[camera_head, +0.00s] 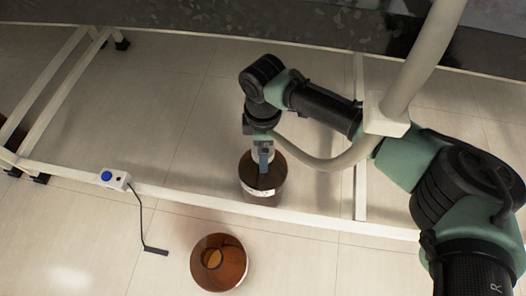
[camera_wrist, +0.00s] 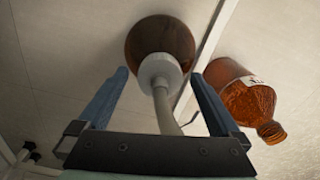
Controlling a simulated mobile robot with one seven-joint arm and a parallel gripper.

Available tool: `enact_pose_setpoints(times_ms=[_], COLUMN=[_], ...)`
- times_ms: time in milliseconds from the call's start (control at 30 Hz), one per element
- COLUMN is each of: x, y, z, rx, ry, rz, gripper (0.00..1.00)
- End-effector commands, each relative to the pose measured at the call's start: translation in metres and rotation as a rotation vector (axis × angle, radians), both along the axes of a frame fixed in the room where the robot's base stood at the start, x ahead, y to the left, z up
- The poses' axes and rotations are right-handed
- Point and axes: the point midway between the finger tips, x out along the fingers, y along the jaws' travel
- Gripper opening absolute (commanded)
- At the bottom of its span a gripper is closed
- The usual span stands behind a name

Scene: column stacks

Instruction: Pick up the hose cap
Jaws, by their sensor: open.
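The hose cap (camera_wrist: 160,70) is a pale round cap with a light hose (camera_wrist: 165,112) running from it towards my wrist in the wrist view. It appears in line with the mouth of a brown bottle (camera_wrist: 160,35); whether it is seated there I cannot tell. My gripper (camera_wrist: 160,78) is open, its two blue fingers apart on either side of the cap, with gaps showing on both sides. In the head view my gripper (camera_head: 264,162) points down over the brown bottle (camera_head: 263,190), and the cap is mostly hidden by it.
A second brown bottle (camera_head: 219,262) stands nearer, outside the white frame rail (camera_head: 190,198); the wrist view shows it at right (camera_wrist: 243,92). A small box with a blue button (camera_head: 115,180) sits on the rail, its black cable hanging. Open tiled floor lies left.

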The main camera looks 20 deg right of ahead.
Motion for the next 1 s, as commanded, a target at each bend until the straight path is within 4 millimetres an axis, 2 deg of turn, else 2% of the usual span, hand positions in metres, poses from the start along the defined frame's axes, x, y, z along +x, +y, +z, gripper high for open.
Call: enact_pose_setpoints(times_ms=[100, 567, 833, 1000], x=[0.0, 0.0, 0.0, 0.0], y=[0.0, 0.0, 0.0, 0.0], z=[0.001, 0.001, 0.004, 0.025], rx=[0.0, 0.0, 0.0, 0.0], ry=[0.0, 0.0, 0.0, 0.0], rz=[0.0, 0.0, 0.0, 0.0], gripper=[1.0, 0.17, 0.17, 0.17])
